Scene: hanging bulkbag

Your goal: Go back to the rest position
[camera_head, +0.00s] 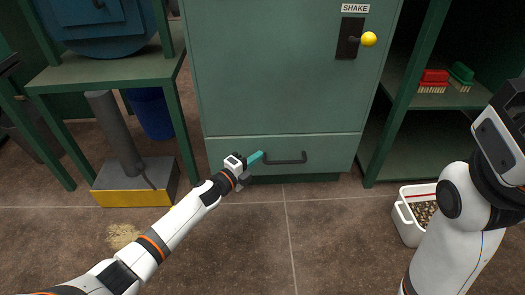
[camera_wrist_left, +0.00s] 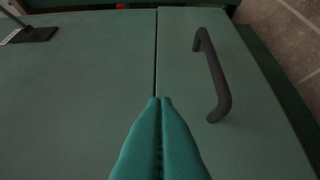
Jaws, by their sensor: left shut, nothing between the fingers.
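My left gripper (camera_head: 256,158) has teal fingers and is shut and empty. It is in front of the lower drawer of the green cabinet (camera_head: 270,75), just left of the dark drawer handle (camera_head: 287,160). In the left wrist view the two teal fingers (camera_wrist_left: 160,103) are pressed together, and the handle (camera_wrist_left: 212,75) is to their right, apart from them. The drawer looks shut. My right arm stands at the right edge of the head view, and its gripper does not show.
A white bin (camera_head: 405,222) with small brown pieces stands on the floor at the right. Red (camera_head: 433,80) and green (camera_head: 461,76) brushes lie on a shelf. A yellow knob (camera_head: 369,39) sits under a SHAKE label. A grey post on a yellow-edged base (camera_head: 135,197) stands left.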

